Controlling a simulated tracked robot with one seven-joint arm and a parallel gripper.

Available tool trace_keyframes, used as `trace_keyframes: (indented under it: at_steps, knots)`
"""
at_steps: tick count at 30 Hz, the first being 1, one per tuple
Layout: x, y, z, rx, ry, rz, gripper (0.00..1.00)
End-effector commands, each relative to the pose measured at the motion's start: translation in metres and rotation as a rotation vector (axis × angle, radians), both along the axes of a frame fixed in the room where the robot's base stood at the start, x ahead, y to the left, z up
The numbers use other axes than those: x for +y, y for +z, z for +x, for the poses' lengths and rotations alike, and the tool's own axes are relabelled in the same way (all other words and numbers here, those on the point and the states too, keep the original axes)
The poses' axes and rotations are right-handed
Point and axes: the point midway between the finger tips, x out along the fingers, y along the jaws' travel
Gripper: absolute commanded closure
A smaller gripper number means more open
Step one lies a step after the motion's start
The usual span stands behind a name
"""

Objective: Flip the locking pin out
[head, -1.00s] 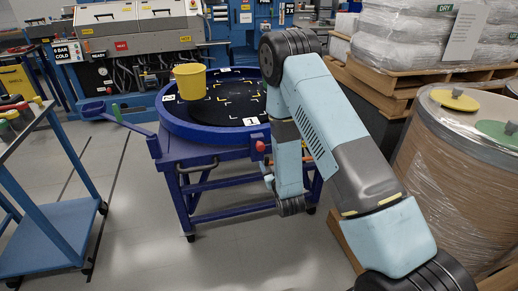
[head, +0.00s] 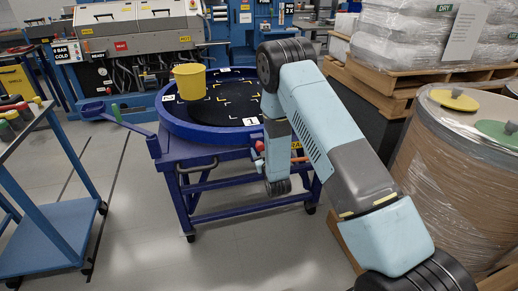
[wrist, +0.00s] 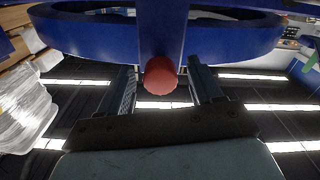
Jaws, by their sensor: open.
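The locking pin shows as a red knob (wrist: 161,76) in the wrist view, below the dark blue rim of the round turntable (wrist: 90,35). My gripper (wrist: 163,72) is open, with one finger on each side of the knob. Gaps show between the knob and both fingers, so nothing is held. I cannot tell the depth between fingertips and knob. In the head view the red knob (head: 259,146) is at the turntable's right front side, right by my wrist. My fingers are mostly hidden there.
A yellow cup (head: 190,82) stands on the black turntable top. A blue cart (head: 55,228) is at left. Wrapped drums (head: 455,170) and pallets of white bags (head: 425,35) crowd the right. The floor in front of the turntable stand is clear.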

Motion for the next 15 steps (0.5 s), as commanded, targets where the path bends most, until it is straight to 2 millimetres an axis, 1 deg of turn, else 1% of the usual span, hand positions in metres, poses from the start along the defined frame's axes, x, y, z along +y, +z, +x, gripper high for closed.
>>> trace_keyframes:
  at_steps: [1,6,15]
  knots:
    - [0.002,0.0,0.006,0.0,0.0,0.0,0.35]
    - [0.005,0.0,0.018,0.0,0.0,0.0,0.35]
    - [0.006,0.0,0.022,0.001,0.0,0.0,0.35]
